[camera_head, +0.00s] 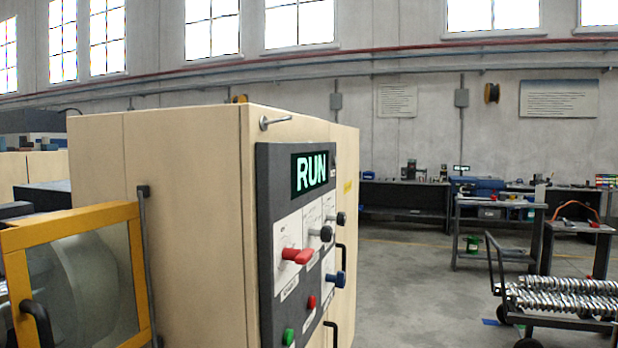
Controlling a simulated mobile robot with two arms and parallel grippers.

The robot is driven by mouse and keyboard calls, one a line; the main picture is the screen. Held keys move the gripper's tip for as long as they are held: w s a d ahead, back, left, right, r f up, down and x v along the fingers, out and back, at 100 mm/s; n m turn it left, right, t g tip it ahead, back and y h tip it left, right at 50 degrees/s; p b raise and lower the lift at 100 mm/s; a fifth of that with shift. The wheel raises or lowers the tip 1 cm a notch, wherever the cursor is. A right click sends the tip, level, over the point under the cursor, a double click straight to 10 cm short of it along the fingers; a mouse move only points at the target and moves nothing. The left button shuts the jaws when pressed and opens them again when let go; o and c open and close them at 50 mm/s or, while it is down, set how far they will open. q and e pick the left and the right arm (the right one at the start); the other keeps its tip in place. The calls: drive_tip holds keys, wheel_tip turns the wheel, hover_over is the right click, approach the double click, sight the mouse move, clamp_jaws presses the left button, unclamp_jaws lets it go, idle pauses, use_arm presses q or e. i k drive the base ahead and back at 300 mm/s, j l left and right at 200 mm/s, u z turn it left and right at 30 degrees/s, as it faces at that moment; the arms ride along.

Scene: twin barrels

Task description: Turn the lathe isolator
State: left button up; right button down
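The lathe's beige cabinet (190,200) stands close in front, left of centre. A dark control panel (268,200) on its right-hand face carries a lit green RUN display (310,173). Below the display, a red handle (297,256) on a white plate sticks out roughly level; it looks like the isolator, but its label is too small to read. Black knobs (326,234), a blue knob (337,279), a red button (311,302) and a green button (288,337) are also on the panel. Neither of my grippers shows.
A yellow-framed clear guard (75,223) is at the left. A cart (555,325) loaded with metal spiral parts stands at the lower right. Workbenches (405,190) line the back wall. The concrete floor (415,285) between cabinet and cart is clear.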

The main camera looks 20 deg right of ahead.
sight(299, 257)
drive_tip(key=i+l+u, duration=0.2)
drive_tip(key=l, duration=0.8)
drive_tip(key=l+u, duration=0.15)
drive_tip(key=l, duration=0.85)
